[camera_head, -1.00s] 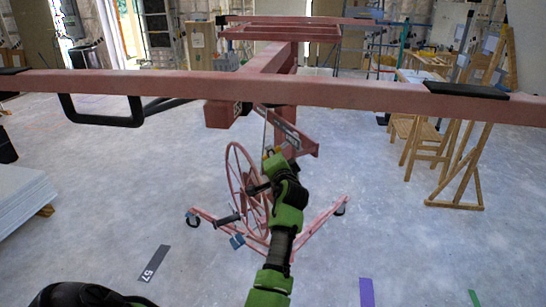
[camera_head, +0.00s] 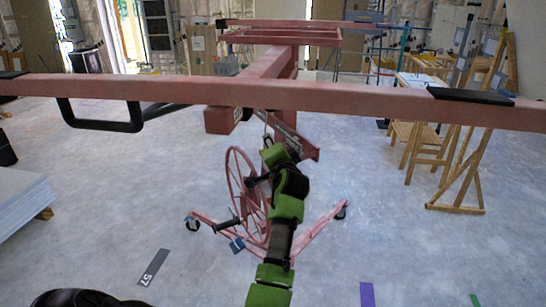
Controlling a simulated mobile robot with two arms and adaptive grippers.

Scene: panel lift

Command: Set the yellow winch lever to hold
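The pink-red panel lift stands ahead, with a long crossbar (camera_head: 330,97) across the view. Its spoked winch wheel (camera_head: 232,180) is low on the mast, left of my arm. My green-and-black wrist covers much of the winch. The gripper's fingers are too small and hidden to tell whether they are open or touching anything. I cannot clearly make out the yellow lever; it seems hidden by or blended with the gripper.
The lift's base legs with casters (camera_head: 193,224) spread below. A black loop handle (camera_head: 105,122) hangs from the crossbar. Wooden trestles (camera_head: 465,165) stand at right, and stacked panels (camera_head: 22,200) lie at left. The floor between is mostly clear.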

